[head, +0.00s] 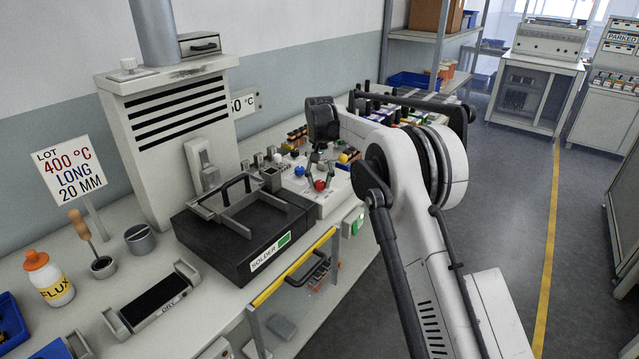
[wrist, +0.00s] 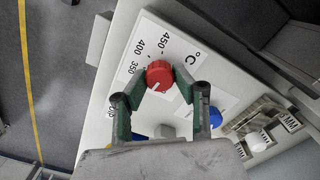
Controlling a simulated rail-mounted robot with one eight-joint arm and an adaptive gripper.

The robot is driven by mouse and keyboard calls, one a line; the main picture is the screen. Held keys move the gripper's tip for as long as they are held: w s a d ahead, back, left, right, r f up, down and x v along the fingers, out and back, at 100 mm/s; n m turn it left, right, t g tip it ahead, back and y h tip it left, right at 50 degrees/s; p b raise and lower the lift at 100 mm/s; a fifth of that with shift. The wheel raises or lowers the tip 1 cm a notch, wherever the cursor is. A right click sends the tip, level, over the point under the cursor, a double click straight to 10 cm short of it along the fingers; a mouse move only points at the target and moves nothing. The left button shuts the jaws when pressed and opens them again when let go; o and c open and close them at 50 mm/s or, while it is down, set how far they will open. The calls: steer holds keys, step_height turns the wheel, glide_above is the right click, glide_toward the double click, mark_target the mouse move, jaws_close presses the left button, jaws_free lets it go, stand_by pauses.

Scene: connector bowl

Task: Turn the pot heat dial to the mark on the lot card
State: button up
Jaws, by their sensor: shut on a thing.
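The lot card (head: 68,170) stands at the left in the head view and reads 400 °C, LONG, 20 MM. The red heat dial (wrist: 159,76) sits on a white panel with a °C scale (wrist: 141,47) marked 350, 400 and 450. The dial also shows in the head view (head: 319,185). My gripper (wrist: 158,80) is shut on the dial, one fingertip on each side. It reaches down to the dial in the head view (head: 320,170). A pale mark shows low on the dial's face; its exact scale reading is hard to tell.
A blue knob (wrist: 215,116) sits close beside my gripper, and a white knob (wrist: 257,141) is farther right. The black solder box (head: 240,230) stands left of the panel. A flux bottle (head: 48,279) and a DRY tray (head: 155,300) are on the bench's left.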

mark_target(320, 182)
steer(key=m, duration=0.4)
steer(key=shift+m, duration=0.4)
steer(key=m, duration=0.5)
steer(key=shift+d+b, duration=0.1)
steer(key=shift+b, duration=0.3)
steer(key=m, duration=0.5)
steer(key=shift+m, duration=0.4)
steer(key=m, duration=0.4)
steer(key=shift+s+m, duration=0.1)
steer(key=shift+m, duration=0.2)
steer(key=o, duration=1.1)
steer(key=shift+o, duration=0.2)
step_height(320, 182, up, 12)
